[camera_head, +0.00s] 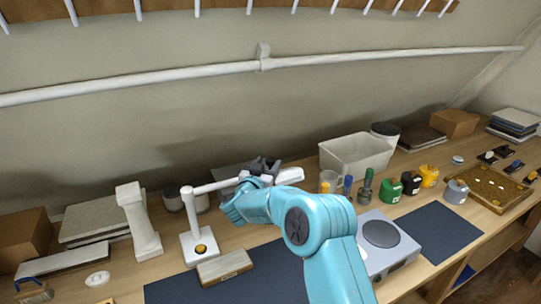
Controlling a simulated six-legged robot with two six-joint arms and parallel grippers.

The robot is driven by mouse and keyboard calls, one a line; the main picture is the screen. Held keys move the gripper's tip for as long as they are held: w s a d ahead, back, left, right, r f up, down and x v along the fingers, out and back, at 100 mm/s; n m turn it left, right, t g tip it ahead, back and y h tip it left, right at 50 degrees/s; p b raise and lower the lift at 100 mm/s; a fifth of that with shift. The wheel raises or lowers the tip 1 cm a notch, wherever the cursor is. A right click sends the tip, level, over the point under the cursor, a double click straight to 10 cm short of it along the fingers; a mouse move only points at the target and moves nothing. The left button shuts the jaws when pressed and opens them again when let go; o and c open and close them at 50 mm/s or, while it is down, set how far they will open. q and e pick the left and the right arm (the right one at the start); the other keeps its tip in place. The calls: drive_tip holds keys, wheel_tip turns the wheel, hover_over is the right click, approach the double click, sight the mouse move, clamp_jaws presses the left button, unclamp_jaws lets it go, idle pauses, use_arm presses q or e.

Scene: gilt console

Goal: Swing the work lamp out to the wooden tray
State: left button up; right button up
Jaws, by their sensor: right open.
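The white work lamp (200,246) stands upright on the table left of centre, on a square base with an orange knob. Its jointed arm (214,186) reaches right to a white head (290,175), partly hidden behind my teal right arm. My right gripper (264,166) is open at the lamp's outer arm, close to the head; I cannot tell whether it touches. A small wooden block or tray (225,266) lies just in front of the lamp base. A larger wooden tray (482,204) with small items sits at the far right. My left gripper is out of view.
A white pillar (139,222) and stacked slabs stand left of the lamp. A grey bin (356,153), several bottles (389,190) and a hotplate (384,241) stand to the right. Dark mats (437,232) cover parts of the front. A pipe (130,85) crosses the wall.

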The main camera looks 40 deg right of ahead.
sight(270, 162)
drive_tip(key=shift+p+x, duration=0.35)
drive_tip(key=shift+x, duration=1.55)
drive_tip(key=shift+w, duration=0.1)
drive_tip(key=shift+a, duration=0.1)
drive_tip(key=shift+f, duration=0.1)
clamp_jaws()
